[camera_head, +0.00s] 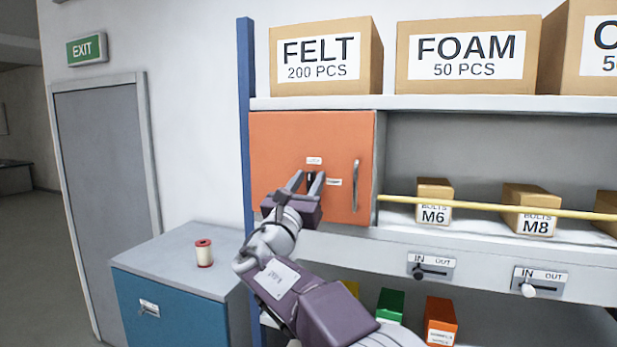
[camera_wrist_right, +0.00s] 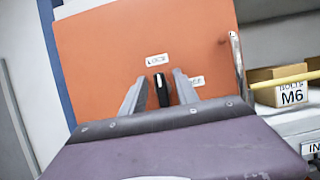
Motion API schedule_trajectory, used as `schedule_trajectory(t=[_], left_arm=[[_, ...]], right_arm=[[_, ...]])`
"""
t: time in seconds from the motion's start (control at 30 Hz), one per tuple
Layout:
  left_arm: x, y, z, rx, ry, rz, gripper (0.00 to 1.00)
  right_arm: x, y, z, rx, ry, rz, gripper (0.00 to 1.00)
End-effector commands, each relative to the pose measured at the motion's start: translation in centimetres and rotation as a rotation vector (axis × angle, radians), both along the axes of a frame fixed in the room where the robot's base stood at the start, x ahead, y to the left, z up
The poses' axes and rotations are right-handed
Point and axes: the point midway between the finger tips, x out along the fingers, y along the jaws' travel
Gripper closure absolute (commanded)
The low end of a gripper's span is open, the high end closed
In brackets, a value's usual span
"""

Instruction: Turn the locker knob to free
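The orange locker door (camera_head: 275,140) is closed, with a metal handle (camera_head: 356,188) at its right side. It also fills the upper part of the right wrist view (camera_wrist_right: 120,60). The black locker knob (camera_wrist_right: 161,90) has a pale mark and stands about upright, below the LOCK label (camera_wrist_right: 157,60). A second label (camera_wrist_right: 197,81), partly hidden, lies right of the knob. My right gripper (camera_head: 306,178) is open, its fingers (camera_wrist_right: 158,90) on either side of the knob with gaps showing. In the head view the fingers partly hide the knob. My left gripper is not in view.
A yellow bar (camera_head: 500,206) crosses the open shelf right of the locker, in front of the M6 (camera_head: 434,200) and M8 (camera_head: 531,208) boxes. A blue upright (camera_head: 246,120) borders the locker at left. A spool (camera_head: 204,253) stands on the cabinet (camera_head: 170,258).

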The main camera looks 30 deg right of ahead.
Motion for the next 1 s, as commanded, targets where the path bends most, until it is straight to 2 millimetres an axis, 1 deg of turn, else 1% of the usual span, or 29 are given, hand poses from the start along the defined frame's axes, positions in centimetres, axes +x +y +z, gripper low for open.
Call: schedule_trajectory(t=[0.03, 0.07, 0.1, 0.17, 0.2, 0.47, 0.63, 0.77, 1.0], left_arm=[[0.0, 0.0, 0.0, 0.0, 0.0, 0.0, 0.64], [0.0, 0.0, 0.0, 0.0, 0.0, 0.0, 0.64], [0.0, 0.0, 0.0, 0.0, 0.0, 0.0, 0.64], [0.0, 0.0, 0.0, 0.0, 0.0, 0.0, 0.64], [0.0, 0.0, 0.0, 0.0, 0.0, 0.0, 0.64], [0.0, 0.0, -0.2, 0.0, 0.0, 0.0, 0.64], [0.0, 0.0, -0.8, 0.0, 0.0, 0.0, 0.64], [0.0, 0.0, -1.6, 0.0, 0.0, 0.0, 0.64], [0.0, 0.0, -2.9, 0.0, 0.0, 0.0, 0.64]], right_arm=[[0.0, 0.0, 0.0, 0.0, 0.0, 0.0, 0.64], [0.0, 0.0, 0.0, 0.0, 0.0, 0.0, 0.69], [0.0, 0.0, 0.0, 0.0, 0.0, 0.0, 0.8], [0.0, 0.0, 0.0, 0.0, 0.0, 0.0, 0.97], [0.0, 0.0, 0.0, 0.0, 0.0, 0.0, 1.0], [-0.1, 0.0, -0.1, 0.005, -0.006, -0.001, 1.0], [-0.1, 0.0, -0.1, 0.035, -0.044, 0.0, 1.0], [-0.1, 0.0, -0.3, 0.085, -0.102, 0.0, 1.0], [-0.2, -0.1, -0.2, 0.222, -0.264, 0.0, 1.0]])
